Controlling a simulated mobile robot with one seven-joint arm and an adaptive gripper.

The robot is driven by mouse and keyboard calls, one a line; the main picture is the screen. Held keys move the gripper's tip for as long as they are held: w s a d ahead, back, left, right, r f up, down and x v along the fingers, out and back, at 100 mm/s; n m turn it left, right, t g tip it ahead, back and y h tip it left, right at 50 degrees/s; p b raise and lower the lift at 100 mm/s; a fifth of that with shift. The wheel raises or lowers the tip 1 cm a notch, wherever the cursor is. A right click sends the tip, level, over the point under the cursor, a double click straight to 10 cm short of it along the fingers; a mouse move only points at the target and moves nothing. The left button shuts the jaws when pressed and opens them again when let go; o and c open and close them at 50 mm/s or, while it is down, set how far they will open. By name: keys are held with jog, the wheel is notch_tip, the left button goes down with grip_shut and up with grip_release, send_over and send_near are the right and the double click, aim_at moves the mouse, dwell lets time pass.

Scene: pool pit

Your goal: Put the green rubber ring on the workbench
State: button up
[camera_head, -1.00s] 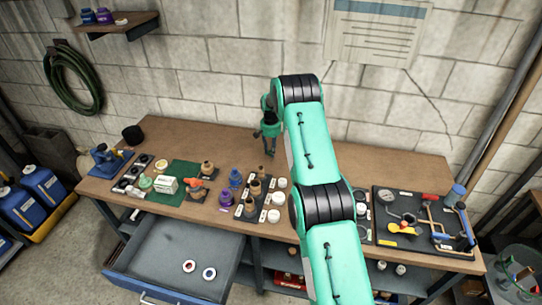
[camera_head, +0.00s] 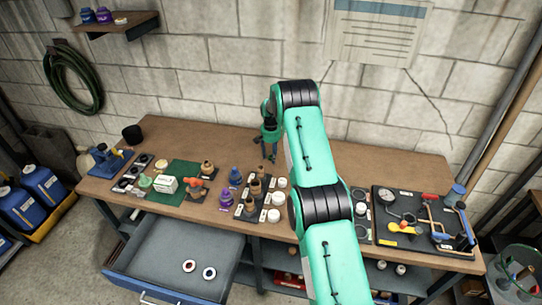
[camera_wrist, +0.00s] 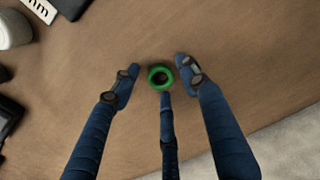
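The green rubber ring (camera_wrist: 161,77) shows in the wrist view against the brown workbench top (camera_wrist: 240,50), between my gripper's fingers. It appears to lie flat on the wood. My gripper (camera_wrist: 160,82) is open, with its left and right fingers spread apart on either side of the ring and a gap to each. The tip of the middle finger is close to the ring's near edge; contact cannot be told. In the head view my gripper (camera_head: 269,156) hangs over the back middle of the workbench (camera_head: 360,160). I cannot make out the ring there.
Trays with jars and bottles (camera_head: 262,198) line the bench's front middle. A green mat (camera_head: 170,197) with small items lies left. A dark tool board (camera_head: 410,220) lies right. An open drawer (camera_head: 180,250) juts out below. The back of the bench is mostly clear.

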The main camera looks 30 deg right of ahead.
jog(key=shift+r, duration=0.1)
notch_tip(320, 180, up, 12)
dwell(1.0)
jog(key=shift+s+a, duration=0.1)
jog(key=shift+r, duration=0.15)
